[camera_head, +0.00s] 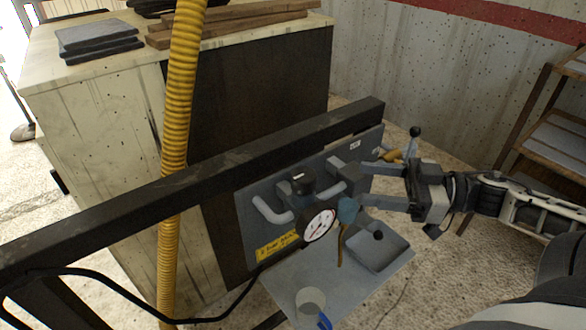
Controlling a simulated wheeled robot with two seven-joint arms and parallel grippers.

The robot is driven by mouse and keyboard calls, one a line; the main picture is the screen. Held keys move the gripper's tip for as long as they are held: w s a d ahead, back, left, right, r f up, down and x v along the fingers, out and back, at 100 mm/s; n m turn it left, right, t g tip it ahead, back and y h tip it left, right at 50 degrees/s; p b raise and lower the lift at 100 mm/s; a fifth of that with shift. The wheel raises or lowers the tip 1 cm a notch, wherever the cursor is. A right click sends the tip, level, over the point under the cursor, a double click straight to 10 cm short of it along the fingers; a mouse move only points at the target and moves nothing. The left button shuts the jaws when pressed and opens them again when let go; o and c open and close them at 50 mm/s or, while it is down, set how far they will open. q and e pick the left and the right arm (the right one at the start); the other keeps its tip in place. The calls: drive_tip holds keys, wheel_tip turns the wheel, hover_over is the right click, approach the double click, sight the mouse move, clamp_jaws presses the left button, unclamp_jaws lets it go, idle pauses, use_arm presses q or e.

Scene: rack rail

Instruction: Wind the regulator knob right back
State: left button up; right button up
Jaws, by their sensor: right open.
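A black round knob (302,180) sits on top of the pipe fitting on the grey panel (250,215); I take it for the regulator knob. A white round dial gauge (320,225) with a red needle is just below it. My right gripper (364,183) comes in from the right, fingers spread and pointing left at the panel. Its fingertips are to the right of the black knob, apart from it, with nothing seen between them. A blue knob-like part (348,211) is close to the lower fingertip; I cannot tell whether they touch. My left gripper is out of view.
A black rail (200,175) crosses above the panel. A yellow corrugated hose (177,110) hangs at left.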

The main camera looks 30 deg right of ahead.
sight(294, 173)
drive_tip(key=b+x, duration=0.2)
drive_tip(key=x, duration=1.2)
drive_tip(key=shift+w+a, duration=0.1)
drive_tip(key=shift+w, duration=0.1)
drive_tip(key=c, duration=1)
